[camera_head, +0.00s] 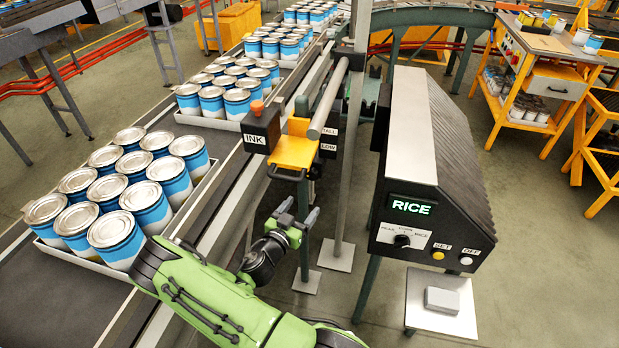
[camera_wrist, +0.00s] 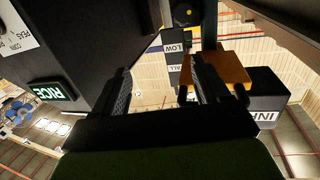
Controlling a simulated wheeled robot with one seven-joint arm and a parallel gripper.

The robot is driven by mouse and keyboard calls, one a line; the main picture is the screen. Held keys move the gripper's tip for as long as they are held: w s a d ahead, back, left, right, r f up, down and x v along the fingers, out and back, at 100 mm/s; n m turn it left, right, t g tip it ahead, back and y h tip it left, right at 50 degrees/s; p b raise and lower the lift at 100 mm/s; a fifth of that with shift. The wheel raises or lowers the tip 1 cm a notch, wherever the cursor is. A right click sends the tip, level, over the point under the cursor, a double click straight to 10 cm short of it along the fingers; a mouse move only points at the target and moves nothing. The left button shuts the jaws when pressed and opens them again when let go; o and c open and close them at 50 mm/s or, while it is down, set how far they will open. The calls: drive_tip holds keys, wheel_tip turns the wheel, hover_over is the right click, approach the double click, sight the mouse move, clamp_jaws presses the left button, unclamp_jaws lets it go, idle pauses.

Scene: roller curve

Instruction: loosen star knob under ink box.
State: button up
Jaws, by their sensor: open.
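The ink box (camera_head: 262,126) is a dark box with a white INK label and an orange button on top, beside the conveyor. In the wrist view the ink box (camera_wrist: 267,88) is at the right, its label upside down. An orange bracket (camera_head: 293,152) is next to it; it also shows in the wrist view (camera_wrist: 222,68). Small dark parts sit at the bracket's edge, but I cannot tell whether one is the star knob. My gripper (camera_head: 299,211) is below the bracket, apart from it. In the wrist view its fingers (camera_wrist: 164,82) are apart with nothing between them.
A post with TALL and LOW labels (camera_head: 328,147) stands beside the bracket. The RICE control box (camera_head: 425,175) is to the right. Trays of blue and white cans (camera_head: 146,197) line the conveyor at left. A yellow work cart (camera_head: 545,85) stands back right.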

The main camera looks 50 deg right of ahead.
sight(311, 176)
drive_tip(key=w+d+f+n+t, duration=0.1)
drive_tip(key=w+d, duration=0.1)
drive_tip(key=d, duration=0.2)
drive_tip(key=w+d+f+n+t, duration=0.1)
drive_tip(key=w+d, duration=0.2)
drive_tip(key=d, duration=0.2)
drive_tip(key=w+d+f+t, duration=0.1)
drive_tip(key=w+d, duration=0.1)
drive_tip(key=d, duration=0.3)
drive_tip(key=shift+w+d+f+n+t, duration=0.15)
drive_tip(key=shift+w+n+t, duration=0.15)
drive_tip(key=shift+n, duration=0.1)
drive_tip(key=c, duration=1.1)
drive_tip(key=shift+o, duration=0.2)
